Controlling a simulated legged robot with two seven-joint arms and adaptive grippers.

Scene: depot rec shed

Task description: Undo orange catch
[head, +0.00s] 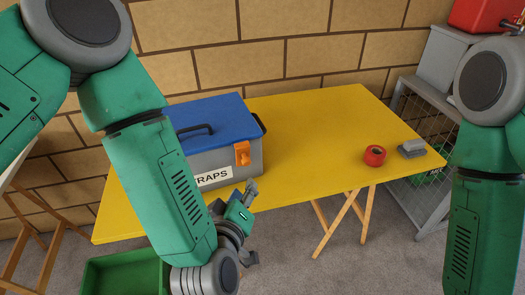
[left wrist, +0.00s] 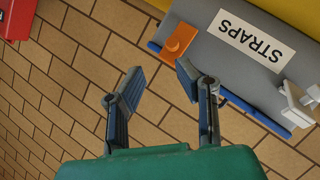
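The orange catch (head: 242,153) is on the front of a grey box (head: 249,169) with a blue lid (head: 225,120), near the box's right end. In the left wrist view the orange catch (left wrist: 180,41) lies just beyond one fingertip, with a visible gap. I cannot tell how firmly it is fastened. My left gripper (head: 254,222) is below and in front of the box. Its two fingers stand apart with nothing between them in the left wrist view (left wrist: 158,82). My right arm shows at the right, but its gripper is out of frame.
The box stands on a yellow table (head: 310,120). A whitish catch (left wrist: 299,105) is on its front at the other end. A red tape roll (head: 374,156) and a grey object (head: 411,149) lie at the table's right. A green bin (head: 125,274) is below left.

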